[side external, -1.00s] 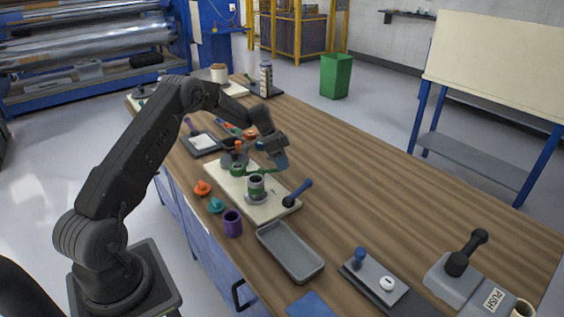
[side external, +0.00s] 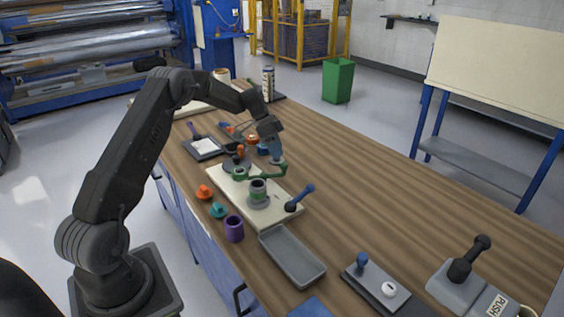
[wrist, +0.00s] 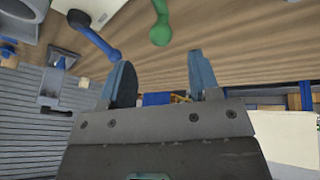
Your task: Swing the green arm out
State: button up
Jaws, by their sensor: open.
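The green arm (side external: 268,175) reaches out to the right over the pale board (side external: 228,190), with its round outer end near the board's far right edge. A dark cup with a green band (side external: 258,189) stands on the board beside it. My gripper (side external: 276,156) is just above and behind the arm's outer end. In the wrist view my gripper (wrist: 161,70) is open with nothing between its fingers. The green arm's rounded end (wrist: 160,34) shows beyond the fingertips, apart from them. Whether a finger touches the arm is unclear in the side view.
A blue lever with a dark ball (side external: 299,198) stands at the board's right corner. Orange (side external: 204,192) and teal (side external: 218,210) knobs and a purple cup (side external: 234,228) lie in front. A grey tray (side external: 292,256) is at the near right.

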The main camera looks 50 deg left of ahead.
jog(key=v, duration=0.6)
jog(key=shift+a+r, duration=0.2)
jog(key=shift+r, duration=0.1)
jog(key=shift+s, duration=0.1)
jog(key=s+d+r+n+y, duration=0.1)
jog(key=s+d+r+n, duration=0.1)
jog(key=s+d+r, duration=0.6)
jog(key=s+d+r+n+y, duration=0.1)
jog(key=s+d+r+y, duration=0.1)
jog(key=d+r, duration=0.65)
jog(key=s+d+f+n+t, duration=0.1)
jog(key=s+d+f, duration=0.1)
jog(key=s+d, duration=0.4)
jog(key=s+d+f+n+t+y, duration=0.1)
jog(key=s+d, duration=0.6)
jog(key=s, duration=0.8)
jog(key=shift+d+f+n+t, duration=0.15)
jog(key=shift+f+n+t, duration=0.35)
jog(key=shift+f+n, duration=0.25)
